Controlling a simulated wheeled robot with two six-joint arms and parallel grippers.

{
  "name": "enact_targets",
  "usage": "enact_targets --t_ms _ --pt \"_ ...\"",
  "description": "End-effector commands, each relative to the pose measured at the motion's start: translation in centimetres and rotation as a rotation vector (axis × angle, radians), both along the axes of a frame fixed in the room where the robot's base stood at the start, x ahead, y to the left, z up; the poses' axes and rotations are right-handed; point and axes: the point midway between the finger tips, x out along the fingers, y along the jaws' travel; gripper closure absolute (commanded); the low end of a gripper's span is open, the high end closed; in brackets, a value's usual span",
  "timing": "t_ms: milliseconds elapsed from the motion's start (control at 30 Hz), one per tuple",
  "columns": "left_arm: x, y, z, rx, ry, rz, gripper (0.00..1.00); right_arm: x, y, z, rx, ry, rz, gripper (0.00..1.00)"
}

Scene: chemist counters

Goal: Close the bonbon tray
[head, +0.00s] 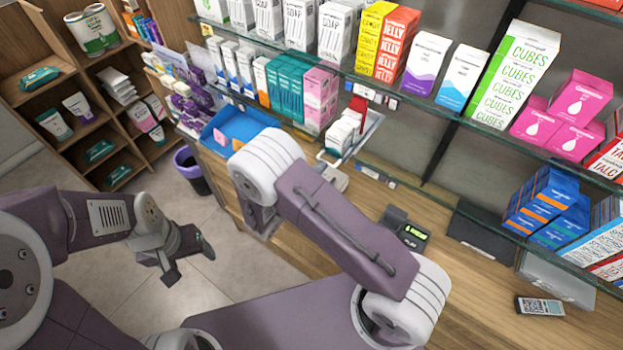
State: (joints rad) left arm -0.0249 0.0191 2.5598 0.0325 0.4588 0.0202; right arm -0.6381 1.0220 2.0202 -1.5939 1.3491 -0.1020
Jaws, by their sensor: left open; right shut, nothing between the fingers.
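A blue open-topped tray (213,141) sits on the far left end of the wooden counter. Pink and pale blue pieces lie in it; I cannot tell whether it is the bonbon tray. A clear holder with white boxes (341,136) and a red part (357,108) stands further right on the counter; its lid, if any, is unclear. My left gripper (190,264) is open and empty, over the floor left of the counter, well apart from both. My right arm reaches across the counter front, its wrist just below the blue tray. My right gripper is hidden behind that arm.
Glass shelves (432,108) packed with medicine boxes hang above the counter. A card terminal (404,232) and a dark flat pad (482,236) lie on the counter (455,285). A purple bin (190,170) stands on the floor beside wooden shelves (65,110). Floor around my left gripper is clear.

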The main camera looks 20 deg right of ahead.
Motion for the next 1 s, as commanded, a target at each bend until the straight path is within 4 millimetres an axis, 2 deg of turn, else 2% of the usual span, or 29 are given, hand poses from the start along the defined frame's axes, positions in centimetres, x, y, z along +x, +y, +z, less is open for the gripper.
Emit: enact_targets --t_ms 200,400,1000 --pt "0.0 0.0 -0.9 0.000 0.000 0.000 0.29 1.6 -2.2 -0.2 0.001 -0.001 -0.002 1.00" --pt "0.0 0.0 -1.2 0.000 0.000 0.000 0.29 2.5 -3.3 0.0 0.000 -0.001 -0.001 1.00" --pt "0.0 0.0 -1.2 0.000 0.000 0.000 0.29 2.9 -3.5 0.3 -0.003 -0.006 -0.001 1.00"
